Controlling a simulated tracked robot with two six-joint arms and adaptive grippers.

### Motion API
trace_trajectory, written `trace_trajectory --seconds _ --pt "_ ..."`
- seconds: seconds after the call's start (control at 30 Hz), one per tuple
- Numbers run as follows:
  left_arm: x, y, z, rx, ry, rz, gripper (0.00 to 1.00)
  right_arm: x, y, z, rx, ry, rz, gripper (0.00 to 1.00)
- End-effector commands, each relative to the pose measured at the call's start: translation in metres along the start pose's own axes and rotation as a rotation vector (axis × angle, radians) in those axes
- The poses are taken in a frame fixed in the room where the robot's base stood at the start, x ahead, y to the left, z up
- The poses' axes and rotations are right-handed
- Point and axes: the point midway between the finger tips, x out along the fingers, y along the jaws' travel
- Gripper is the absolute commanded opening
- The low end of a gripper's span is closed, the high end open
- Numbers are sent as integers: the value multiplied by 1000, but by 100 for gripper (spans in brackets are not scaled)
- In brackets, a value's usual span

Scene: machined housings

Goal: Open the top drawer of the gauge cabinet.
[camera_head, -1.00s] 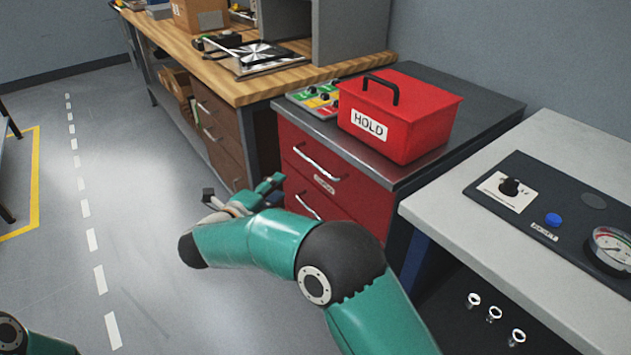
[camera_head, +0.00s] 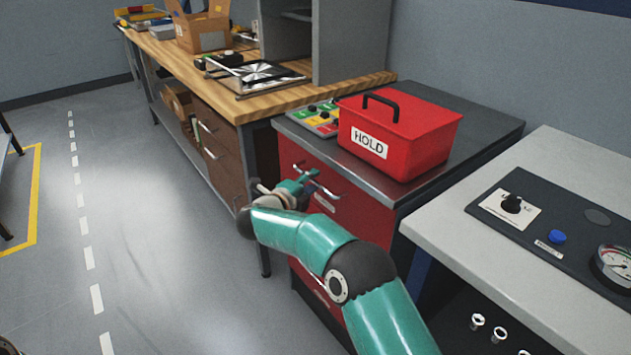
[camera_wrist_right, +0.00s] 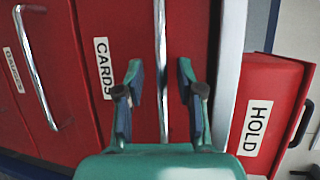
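The red gauge cabinet (camera_head: 390,212) stands in the middle of the head view, with a dark top. Its top drawer (camera_wrist_right: 140,28) appears closed and has a long metal handle (camera_wrist_right: 161,50). The label below that handle reads CARDS (camera_wrist_right: 103,68). The lower drawer's handle (camera_wrist_right: 38,70) and its GAUGES label (camera_wrist_right: 14,70) show at the left of the right wrist view. My right gripper (camera_head: 306,182) is at the top drawer's handle. In the wrist view its fingers (camera_wrist_right: 161,88) are apart, one on each side of the handle, with gaps. My left gripper is not in view.
A wooden bench (camera_head: 250,100) stands to the left. A grey table (camera_head: 550,185) with a gauge panel is close on the right.

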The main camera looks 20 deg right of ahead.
Motion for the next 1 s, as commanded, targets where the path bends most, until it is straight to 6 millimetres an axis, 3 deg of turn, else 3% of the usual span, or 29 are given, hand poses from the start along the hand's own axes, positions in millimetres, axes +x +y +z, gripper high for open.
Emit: trace_trajectory --seconds 0.13,0.43,0.47,0.67,0.97,1.0 --pt "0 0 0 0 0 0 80 11 0 -1 0 2 -1 37" --pt "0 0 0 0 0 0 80 14 0 -1 -1 1 -1 37" --pt "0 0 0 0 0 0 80 14 0 -1 -1 1 -1 35" --pt "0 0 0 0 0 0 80 14 -1 -1 0 2 -1 2" --pt "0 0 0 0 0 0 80 14 0 -2 -1 2 1 0" --pt "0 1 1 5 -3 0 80 22 -2 -9 -2 5 1 0"
